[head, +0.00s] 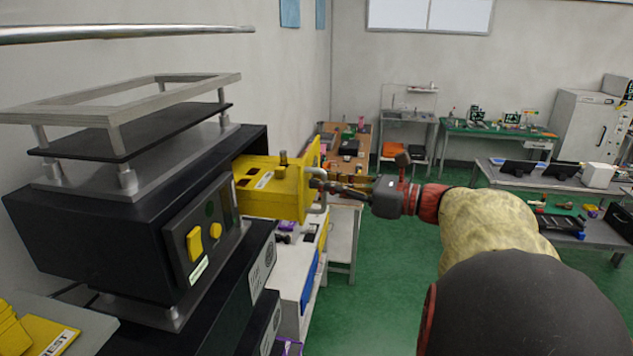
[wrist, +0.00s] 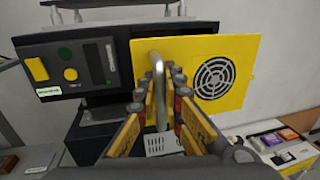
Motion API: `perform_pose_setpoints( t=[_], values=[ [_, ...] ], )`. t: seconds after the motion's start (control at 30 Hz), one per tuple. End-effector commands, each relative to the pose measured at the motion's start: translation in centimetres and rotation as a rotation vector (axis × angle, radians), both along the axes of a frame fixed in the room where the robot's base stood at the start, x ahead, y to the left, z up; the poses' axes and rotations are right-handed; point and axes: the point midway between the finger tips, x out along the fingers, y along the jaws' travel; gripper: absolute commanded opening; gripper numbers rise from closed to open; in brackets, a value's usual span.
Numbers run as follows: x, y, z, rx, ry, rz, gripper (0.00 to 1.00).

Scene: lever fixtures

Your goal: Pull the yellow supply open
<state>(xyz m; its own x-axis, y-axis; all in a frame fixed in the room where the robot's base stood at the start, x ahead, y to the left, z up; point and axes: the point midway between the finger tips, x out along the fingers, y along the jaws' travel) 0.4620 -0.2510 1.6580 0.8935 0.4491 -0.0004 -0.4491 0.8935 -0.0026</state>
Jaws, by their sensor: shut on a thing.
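The yellow supply (head: 270,195) is a box with a wide front plate. In the head view its body stands out from the right end of a black housing (head: 100,225). In the wrist view its yellow front (wrist: 175,48) shows a round black fan grille and a grey upright bar handle (wrist: 156,60). My gripper (head: 320,186) reaches the handle from the right. In the wrist view my gripper (wrist: 160,100) has its fingers on both sides of the bar, shut on it. The fingers hide part of the handle and of the lower front.
The black housing carries a yellow switch (head: 194,243) and a grey frame (head: 130,98) on top. A white shelf unit (head: 292,270) stands below and beyond the supply. Green floor (head: 385,285) is clear to the right, with workbenches farther back.

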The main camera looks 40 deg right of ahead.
Motion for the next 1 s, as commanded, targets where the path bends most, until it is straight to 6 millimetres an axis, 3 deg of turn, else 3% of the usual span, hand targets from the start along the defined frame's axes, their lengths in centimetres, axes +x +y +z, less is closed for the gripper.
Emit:
perform_pose_setpoints(
  t=[0.1, 0.13, 0.43, 0.77, 1.0],
  values=[
    [0.0, 0.0, -0.1, 0.0, 0.001, 0.0, 0.0],
    [0.0, 0.0, -0.1, 0.0, 0.001, 0.0, 0.1],
    [0.0, 0.0, -0.1, 0.0, 0.0, 0.0, 0.27],
    [-0.1, -0.1, 0.0, 0.0, 0.0, -0.001, 0.27],
    [-2.8, -1.6, 0.0, 0.0, 0.0, -0.005, 0.27]
  ],
)
